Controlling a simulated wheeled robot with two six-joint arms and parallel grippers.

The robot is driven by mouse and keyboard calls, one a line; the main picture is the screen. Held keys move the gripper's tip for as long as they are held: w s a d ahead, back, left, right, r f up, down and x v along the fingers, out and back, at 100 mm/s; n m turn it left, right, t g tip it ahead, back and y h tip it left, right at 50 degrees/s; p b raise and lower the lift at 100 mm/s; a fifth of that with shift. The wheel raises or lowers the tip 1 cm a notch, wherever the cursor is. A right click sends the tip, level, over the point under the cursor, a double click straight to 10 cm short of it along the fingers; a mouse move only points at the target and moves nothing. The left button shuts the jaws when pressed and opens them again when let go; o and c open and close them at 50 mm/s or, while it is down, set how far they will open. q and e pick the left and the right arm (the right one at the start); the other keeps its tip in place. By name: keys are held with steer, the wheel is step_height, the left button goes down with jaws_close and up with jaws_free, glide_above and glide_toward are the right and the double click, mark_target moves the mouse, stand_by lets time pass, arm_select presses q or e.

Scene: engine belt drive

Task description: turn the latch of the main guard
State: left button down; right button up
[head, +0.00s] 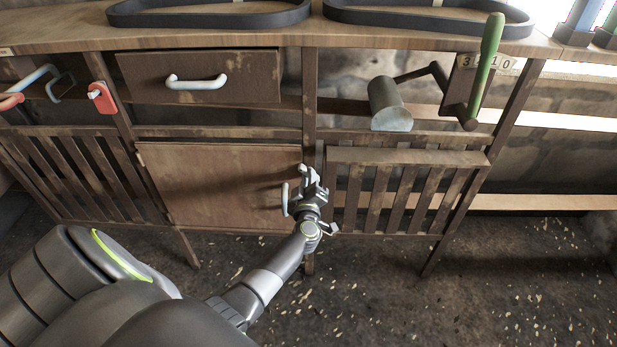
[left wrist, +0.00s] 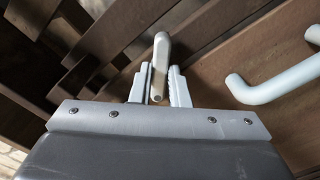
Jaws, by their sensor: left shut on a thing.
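The main guard looks to be the plain wooden door (head: 215,185) below the bench, shut in its frame. Its pale bar handle (head: 285,199) stands at the right edge and also shows in the left wrist view (left wrist: 275,85). My left gripper (head: 309,178) is at the post just right of that handle. In the left wrist view, its fingers (left wrist: 160,88) are closed on a small pale bar, the latch (left wrist: 161,58), one finger on each side. The latch points nearly straight up in that picture. In the head view the gripper mostly hides it. My right gripper is not in view.
A slatted panel (head: 400,190) is right of the post. Above are a drawer (head: 200,80), a red tag (head: 101,97), a crank with a grey cylinder (head: 388,104) and a green lever (head: 487,65). Black belts (head: 210,19) lie on the bench top. Floor is open below.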

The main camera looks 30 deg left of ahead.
arm_select(q)
steer(key=shift+n, duration=4.3)
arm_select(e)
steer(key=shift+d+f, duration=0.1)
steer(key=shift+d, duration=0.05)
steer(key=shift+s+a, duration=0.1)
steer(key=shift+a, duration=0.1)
arm_select(q)
steer(key=c, duration=1.4)
jaws_free()
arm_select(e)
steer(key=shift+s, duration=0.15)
arm_select(q)
steer(key=shift+s, duration=0.1)
steer(key=v, duration=1.7)
steer(key=shift+s, duration=0.15)
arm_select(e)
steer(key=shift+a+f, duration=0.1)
